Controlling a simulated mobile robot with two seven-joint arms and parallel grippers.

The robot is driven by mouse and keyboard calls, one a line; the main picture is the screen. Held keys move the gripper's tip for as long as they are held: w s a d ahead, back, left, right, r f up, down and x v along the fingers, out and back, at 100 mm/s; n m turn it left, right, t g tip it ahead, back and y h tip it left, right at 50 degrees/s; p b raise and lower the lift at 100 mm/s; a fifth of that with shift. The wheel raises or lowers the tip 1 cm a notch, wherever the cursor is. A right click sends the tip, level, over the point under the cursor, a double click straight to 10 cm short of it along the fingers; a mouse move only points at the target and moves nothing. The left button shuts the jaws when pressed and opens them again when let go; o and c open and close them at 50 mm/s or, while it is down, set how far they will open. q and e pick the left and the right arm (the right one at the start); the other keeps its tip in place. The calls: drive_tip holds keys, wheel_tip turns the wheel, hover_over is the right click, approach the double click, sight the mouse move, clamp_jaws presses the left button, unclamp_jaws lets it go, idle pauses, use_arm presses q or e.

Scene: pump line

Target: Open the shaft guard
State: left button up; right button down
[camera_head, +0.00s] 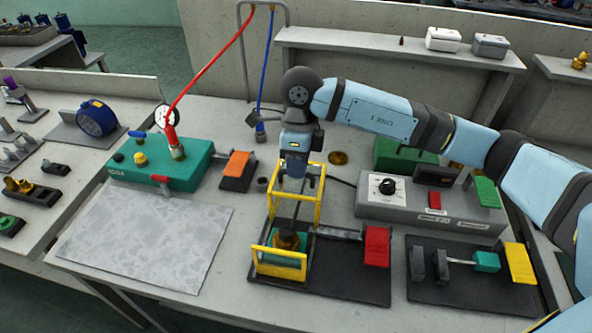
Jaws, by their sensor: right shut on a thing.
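The shaft guard (322,188) is a yellow bar frame on a black base plate (345,288) at the front middle of the bench. Its upper part stands raised at the back of the plate. A lower yellow frame (279,272) surrounds a green block with a dark, brass-coloured part (288,238) at the front. My right gripper (296,180) points down from above and is shut at the top of the raised yellow frame. The fingertips partly hide the bars there, so the exact grip point is unclear. My left gripper is not in view.
A control box with a dial (388,187) stands at right. A black plate with small blocks (440,290) lies front right.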

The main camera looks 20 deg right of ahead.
drive_tip(key=c, duration=1.2)
unclamp_jaws()
drive_tip(key=shift+o, duration=0.2)
wheel_tip(320, 180, up, 14)
drive_tip(key=w+d, duration=0.1)
drive_tip(key=w, duration=0.1)
drive_tip(key=shift+d+f, duration=0.2)
